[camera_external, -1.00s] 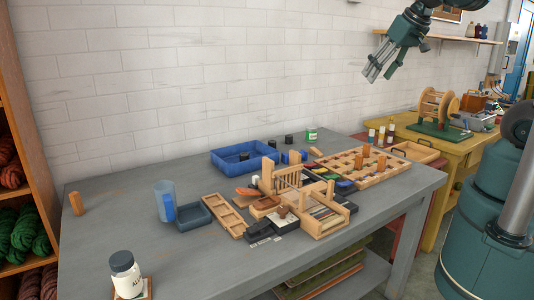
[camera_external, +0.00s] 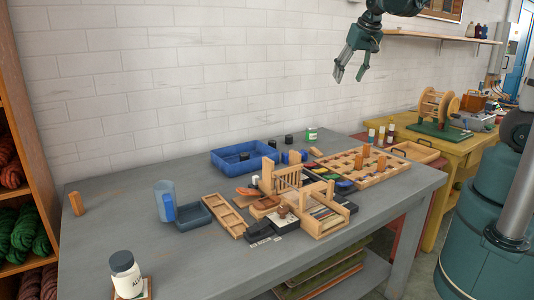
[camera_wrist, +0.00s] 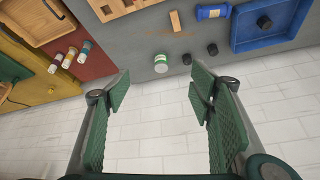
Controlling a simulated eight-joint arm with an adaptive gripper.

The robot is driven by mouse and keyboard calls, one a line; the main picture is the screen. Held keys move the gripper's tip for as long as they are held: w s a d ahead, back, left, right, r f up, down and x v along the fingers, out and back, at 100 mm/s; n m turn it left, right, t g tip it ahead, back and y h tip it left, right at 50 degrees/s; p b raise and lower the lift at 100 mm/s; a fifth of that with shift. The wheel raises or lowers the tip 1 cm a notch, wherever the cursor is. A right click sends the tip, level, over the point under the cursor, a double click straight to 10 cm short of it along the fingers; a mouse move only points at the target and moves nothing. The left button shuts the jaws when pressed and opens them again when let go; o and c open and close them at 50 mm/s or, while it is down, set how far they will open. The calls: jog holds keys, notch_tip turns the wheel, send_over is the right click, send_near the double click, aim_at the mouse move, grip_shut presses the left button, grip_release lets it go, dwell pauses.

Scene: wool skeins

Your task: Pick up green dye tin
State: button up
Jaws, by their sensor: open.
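The green dye tin (camera_external: 312,134) is a small green tin with a pale label. It stands near the back edge of the grey table, to the right of the blue tray. My gripper (camera_external: 351,77) is open and empty, high above the table and in front of the white wall, up and to the right of the tin. In the wrist view my gripper (camera_wrist: 159,95) shows its two green padded fingers wide apart.
A blue tray (camera_external: 232,167), small black jars (camera_external: 289,140) and a blue cylinder (camera_wrist: 212,12) lie near the tin. Wooden racks (camera_external: 377,176) fill the table's right side. Bottles (camera_external: 381,135) stand farther right. The air around my gripper is free.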

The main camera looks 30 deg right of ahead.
jog(key=w+d+f+m+g+b, duration=0.1)
jog(key=w+f, duration=0.4)
jog(key=w, duration=0.3)
jog(key=w+d+f+m, duration=0.2)
jog(key=w+f, duration=0.3)
jog(key=w, duration=0.2)
jog(key=m+g+h, duration=0.1)
jog(key=m+h, duration=0.1)
send_over(311, 128)
jog(key=s+a, duration=0.1)
notch_tip(311, 128, down, 16)
jog(key=shift+s+a+r+b, duration=0.1)
jog(key=shift+s+b, duration=0.05)
jog(key=shift+b, duration=0.3)
jog(key=shift+w+f, duration=0.25)
jog(key=shift+f, duration=0.35)
jog(key=shift+x, duration=0.85)
jog(key=shift+w+d+f, duration=0.1)
jog(key=shift+d+f, duration=0.1)
jog(key=shift+f, duration=0.2)
jog(key=shift+f, duration=0.1)
jog(key=shift+b+x, duration=0.55)
jog(key=shift+x, duration=2)
jog(key=shift+d, duration=0.1)
